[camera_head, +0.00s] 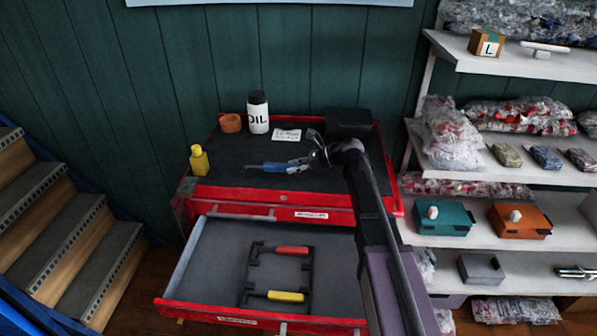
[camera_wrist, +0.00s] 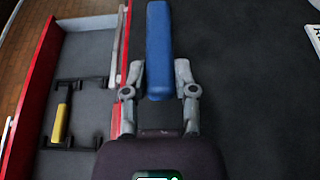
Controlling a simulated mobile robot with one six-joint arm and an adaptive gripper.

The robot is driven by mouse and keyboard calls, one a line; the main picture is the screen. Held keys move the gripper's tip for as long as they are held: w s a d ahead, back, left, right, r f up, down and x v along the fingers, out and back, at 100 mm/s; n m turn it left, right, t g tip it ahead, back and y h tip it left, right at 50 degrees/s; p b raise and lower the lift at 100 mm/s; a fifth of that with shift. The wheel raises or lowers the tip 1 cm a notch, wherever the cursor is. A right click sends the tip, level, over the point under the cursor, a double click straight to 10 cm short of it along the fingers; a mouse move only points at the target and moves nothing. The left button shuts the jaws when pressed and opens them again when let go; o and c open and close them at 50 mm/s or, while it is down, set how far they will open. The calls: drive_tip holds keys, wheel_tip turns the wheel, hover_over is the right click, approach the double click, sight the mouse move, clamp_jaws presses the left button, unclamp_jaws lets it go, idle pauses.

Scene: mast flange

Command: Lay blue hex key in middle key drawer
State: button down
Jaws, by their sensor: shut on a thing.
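The blue hex key (camera_head: 277,167) has a thick blue handle and a thin tip pointing left in the head view. My gripper (camera_head: 302,162) is shut on its handle above the dark top of the red tool chest. In the wrist view the blue handle (camera_wrist: 159,50) sits between the two fingers of my gripper (camera_wrist: 160,80). The open drawer (camera_head: 205,270) of the chest has a grey floor. A black rack (camera_head: 247,275) in it holds a red-handled key (camera_head: 292,250) and a yellow-handled key (camera_head: 285,296), with a space between them.
On the chest top stand a yellow bottle (camera_head: 199,160), an orange pot (camera_head: 230,123), an oil bottle (camera_head: 258,113), a white card (camera_head: 287,135) and a black box (camera_head: 349,122). Shelves with bags and boxes are at right, stairs at left.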

sight(299, 176)
drive_tip(key=shift+w, duration=0.15)
drive_tip(key=shift+w+d, duration=0.2)
drive_tip(key=shift+w, duration=0.05)
drive_tip(key=shift+w+d+f, duration=0.1)
drive_tip(key=shift+w+d, duration=0.15)
drive_tip(key=shift+w, duration=0.25)
drive_tip(key=shift+w+d+f, duration=0.1)
drive_tip(key=shift+w+d, duration=0.15)
drive_tip(key=shift+w, duration=0.2)
drive_tip(key=shift+s+f+b, duration=0.15)
drive_tip(key=shift+f+b, duration=0.4)
drive_tip(key=shift+b, duration=0.2)
drive_tip(key=shift+f+b, duration=0.95)
drive_tip(key=shift+f, duration=0.05)
drive_tip(key=shift+f, duration=0.1)
drive_tip(key=shift+c, duration=2)
unclamp_jaws()
